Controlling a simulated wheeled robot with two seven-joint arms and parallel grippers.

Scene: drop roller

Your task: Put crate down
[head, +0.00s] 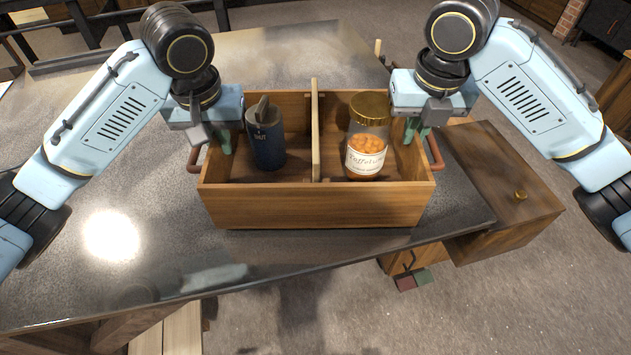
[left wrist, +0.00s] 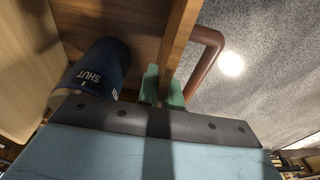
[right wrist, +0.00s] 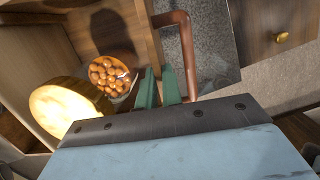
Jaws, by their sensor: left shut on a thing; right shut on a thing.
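The wooden crate (head: 315,207) has a middle divider and a reddish-brown handle at each end. It is at the table's front edge; I cannot tell whether its base touches the table. A dark blue canister (head: 267,145) stands in its left compartment and a gold-lidded jar (head: 367,140) of orange pieces in its right. My left gripper (head: 226,140) is shut on the crate's left end wall, its green fingers astride the wall by the handle (left wrist: 207,62). My right gripper (head: 411,130) is shut on the right end wall, beside the handle (right wrist: 187,55).
The dark speckled table (head: 90,235) has free room to the left of the crate. A wooden cabinet (head: 500,185) with a brass knob stands at the right.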

